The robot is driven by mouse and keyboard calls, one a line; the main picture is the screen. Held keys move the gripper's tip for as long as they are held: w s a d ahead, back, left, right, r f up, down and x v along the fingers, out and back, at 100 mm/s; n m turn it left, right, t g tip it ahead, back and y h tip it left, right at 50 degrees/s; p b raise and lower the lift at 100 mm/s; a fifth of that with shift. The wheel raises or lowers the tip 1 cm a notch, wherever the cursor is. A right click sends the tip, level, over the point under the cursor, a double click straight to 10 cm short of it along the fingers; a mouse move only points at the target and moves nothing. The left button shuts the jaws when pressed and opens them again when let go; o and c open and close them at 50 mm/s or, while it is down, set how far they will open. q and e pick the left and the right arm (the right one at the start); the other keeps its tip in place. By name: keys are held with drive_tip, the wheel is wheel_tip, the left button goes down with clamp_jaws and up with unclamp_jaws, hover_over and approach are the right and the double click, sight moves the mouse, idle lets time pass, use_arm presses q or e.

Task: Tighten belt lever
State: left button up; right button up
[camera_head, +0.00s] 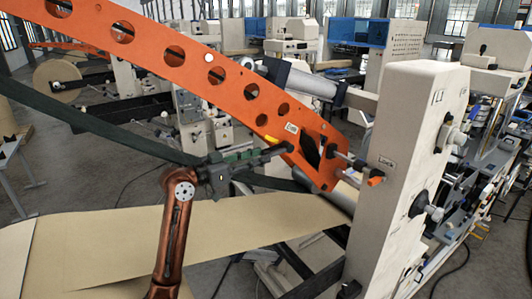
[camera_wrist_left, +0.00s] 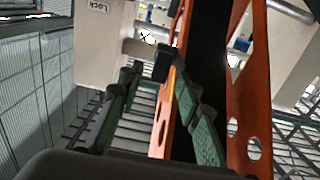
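My left gripper (camera_head: 280,151) has reached beside the lower edge of an orange perforated arm (camera_head: 208,72). In the left wrist view its two green fingers (camera_wrist_left: 150,82) are spread apart, and I see nothing clasped between them. A black block (camera_wrist_left: 164,63) shows just past the fingertips; I cannot tell whether it touches them. A small rod with an orange tip (camera_head: 375,181) juts from the cream machine post, right of the gripper and apart from it. I cannot tell for sure which part is the belt lever. My right gripper is not in view.
A dark belt (camera_head: 105,132) slants down from the left behind my left gripper. A kraft paper web (camera_head: 110,240) spreads below. The cream machine post (camera_head: 405,150) stands at right, and its label plate (camera_wrist_left: 98,6) shows upside down in the wrist view.

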use_arm(q)
drive_tip(key=shift+x, duration=0.95)
drive_tip(key=shift+r, duration=0.1)
clamp_jaws()
